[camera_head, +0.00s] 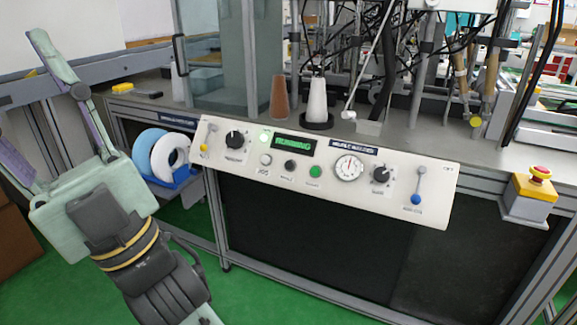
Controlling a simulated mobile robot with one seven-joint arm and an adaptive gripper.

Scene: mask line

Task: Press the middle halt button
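The control panel (415,200) is a long cream plate on the front of the machine bench. A row of three round buttons sits under its lit green display, which reads RUNNING. The middle button (290,165) is black, between a pale left button (265,159) and a green right button (315,171). Their small labels are hard to read. My gripper (18,95) is at the far left, well apart from the panel and touching nothing visible. Its fingers are spread and empty; one runs out of the left edge of the picture.
The panel also bears dark knobs, a dial gauge (349,167) and a blue-tipped lever (417,187). A red emergency button (540,173) on a yellow box stands at right. White and blue rolls (170,157) sit between my gripper and the panel. Green floor is open in front.

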